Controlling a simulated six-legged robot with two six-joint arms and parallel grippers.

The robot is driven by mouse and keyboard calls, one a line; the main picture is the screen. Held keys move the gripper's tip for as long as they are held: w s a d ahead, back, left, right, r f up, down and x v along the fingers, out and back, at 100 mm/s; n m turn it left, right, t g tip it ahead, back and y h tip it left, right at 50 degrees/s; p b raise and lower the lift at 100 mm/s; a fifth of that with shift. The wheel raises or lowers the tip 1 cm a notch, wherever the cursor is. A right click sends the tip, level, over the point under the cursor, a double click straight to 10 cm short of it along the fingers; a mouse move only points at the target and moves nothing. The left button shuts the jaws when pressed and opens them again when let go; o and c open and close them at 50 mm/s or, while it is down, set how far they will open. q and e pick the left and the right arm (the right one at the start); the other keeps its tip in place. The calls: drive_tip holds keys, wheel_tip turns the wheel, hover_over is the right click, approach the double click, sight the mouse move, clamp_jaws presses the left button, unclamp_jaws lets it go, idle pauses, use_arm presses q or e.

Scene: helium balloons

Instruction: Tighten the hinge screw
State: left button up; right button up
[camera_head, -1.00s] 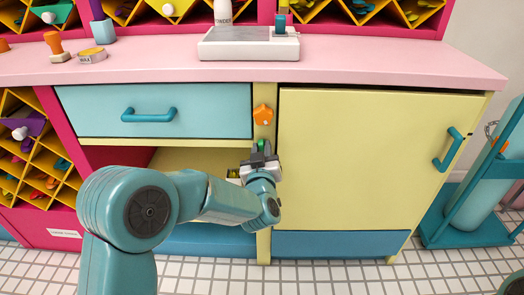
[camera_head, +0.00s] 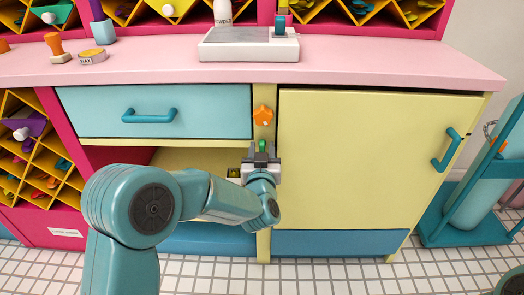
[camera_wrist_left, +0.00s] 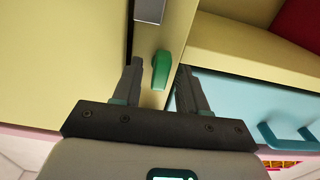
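A green knob (camera_head: 262,146) sits on the yellow post between the open shelf and the yellow cabinet door (camera_head: 360,165). An orange knob (camera_head: 263,115) sits higher on the same post. My left gripper (camera_head: 262,154) is at the green knob, fingers spread to either side. In the left wrist view, the green knob (camera_wrist_left: 160,70) stands between the open fingertips (camera_wrist_left: 159,72), with a gap visible on both sides. A grey metal strip (camera_wrist_left: 148,12) shows on the post there. Which part is the hinge screw is not labelled. My right gripper is not in view.
A blue drawer (camera_head: 155,110) with a teal handle is left of the post, above an open shelf. The pink counter (camera_head: 150,68) overhangs the front. A teal stand with a cylinder (camera_head: 480,190) is at the right.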

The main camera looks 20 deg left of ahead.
use_arm(q)
drive_tip(key=p+v, duration=0.2)
drive_tip(key=v, duration=1.4)
drive_tip(key=shift+s, duration=0.15)
